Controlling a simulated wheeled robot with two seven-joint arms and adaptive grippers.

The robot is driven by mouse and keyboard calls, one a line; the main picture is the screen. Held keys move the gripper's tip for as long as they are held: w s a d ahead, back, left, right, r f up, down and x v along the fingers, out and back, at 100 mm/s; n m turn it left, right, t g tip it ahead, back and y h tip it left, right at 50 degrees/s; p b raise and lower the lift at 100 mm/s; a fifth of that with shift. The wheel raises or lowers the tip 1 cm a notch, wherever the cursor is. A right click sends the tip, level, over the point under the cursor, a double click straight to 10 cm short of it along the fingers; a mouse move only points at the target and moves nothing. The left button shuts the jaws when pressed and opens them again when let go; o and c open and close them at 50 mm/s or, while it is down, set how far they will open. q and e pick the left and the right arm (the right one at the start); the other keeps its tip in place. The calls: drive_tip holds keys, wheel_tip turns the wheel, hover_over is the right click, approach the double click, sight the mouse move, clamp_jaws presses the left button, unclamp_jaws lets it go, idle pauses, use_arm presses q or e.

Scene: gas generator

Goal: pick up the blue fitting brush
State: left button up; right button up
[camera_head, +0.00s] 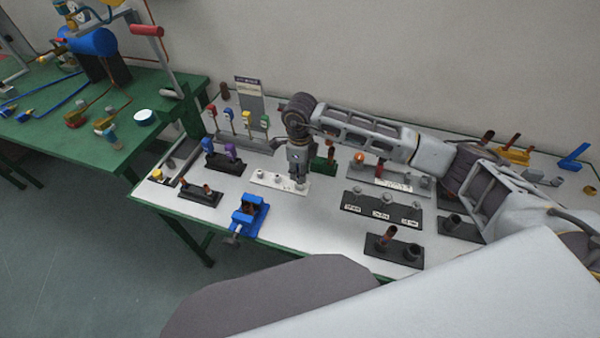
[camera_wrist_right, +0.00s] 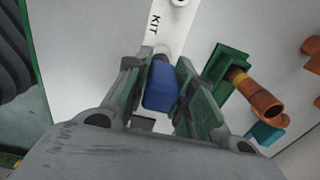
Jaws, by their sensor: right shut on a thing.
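The blue fitting brush (camera_wrist_right: 160,88) shows in the right wrist view between the two green-padded fingers of my right gripper (camera_wrist_right: 172,95), which is shut on its blue handle. Its far end meets a pale round piece by the white strip marked KIT (camera_wrist_right: 160,25); I cannot tell whether it is still seated there. In the head view my right gripper (camera_head: 298,180) points down over the white strip (camera_head: 270,180) and hides the brush. My left gripper is not in view.
A blue vise (camera_head: 248,213) stands at the table's front edge. A green block (camera_head: 323,162) with a copper fitting is close to the right of my gripper. Black fitting racks (camera_head: 383,212) stand further right. Coloured tools hang on a rack (camera_head: 240,135) behind left.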

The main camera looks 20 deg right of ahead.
drive_tip(key=shift+r, duration=0.15)
wheel_tip(320, 180, up, 8)
drive_tip(key=shift+r+b, duration=0.1)
drive_tip(key=shift+b, duration=0.4)
drive_tip(key=shift+r, duration=0.8)
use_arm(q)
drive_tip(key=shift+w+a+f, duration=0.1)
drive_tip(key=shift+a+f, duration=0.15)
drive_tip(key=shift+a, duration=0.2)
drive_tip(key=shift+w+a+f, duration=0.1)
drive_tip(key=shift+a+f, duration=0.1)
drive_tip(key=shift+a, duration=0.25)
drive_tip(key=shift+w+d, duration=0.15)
